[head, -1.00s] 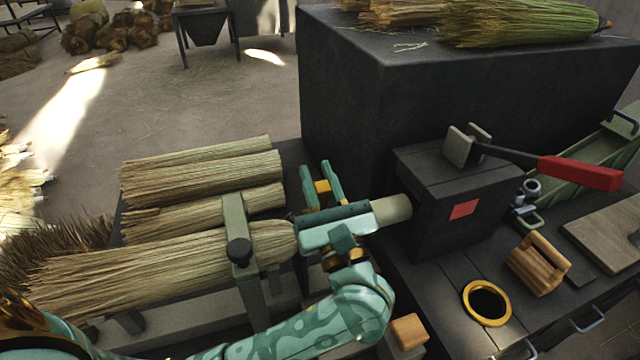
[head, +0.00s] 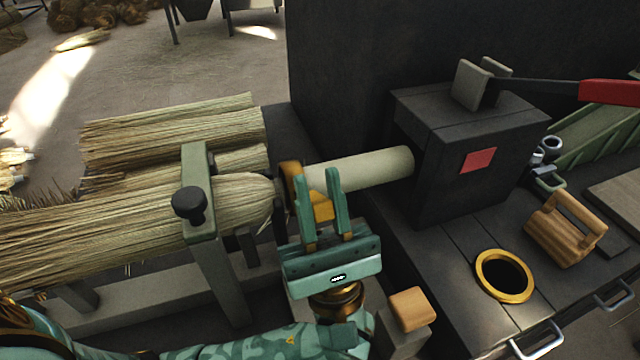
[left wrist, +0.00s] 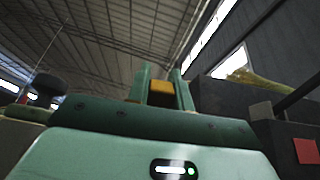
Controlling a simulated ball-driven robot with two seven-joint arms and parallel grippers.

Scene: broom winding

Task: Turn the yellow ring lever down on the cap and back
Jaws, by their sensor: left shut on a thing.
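The broom (head: 120,215) lies level in a grey clamp post (head: 197,215), its straw end to the left. Its pale round handle (head: 365,170) runs right to a dark box. A yellow-brown ring (head: 291,178) shows around the handle's left end, beside the straw; the cap there is mostly hidden behind my gripper. My left gripper (head: 318,178) stands in front of the handle with its fingers pointing up. It is shut on a small yellow block, the lever (head: 320,207), which also shows between the fingers in the left wrist view (left wrist: 161,87). My right gripper is not in view.
The dark box (head: 470,150) carries a black arm with a red grip (head: 610,92). A brass-rimmed hole (head: 504,275), a wooden block (head: 565,228) and a wood-topped post (head: 411,308) stand at the right. More straw bundles (head: 170,135) lie behind the broom.

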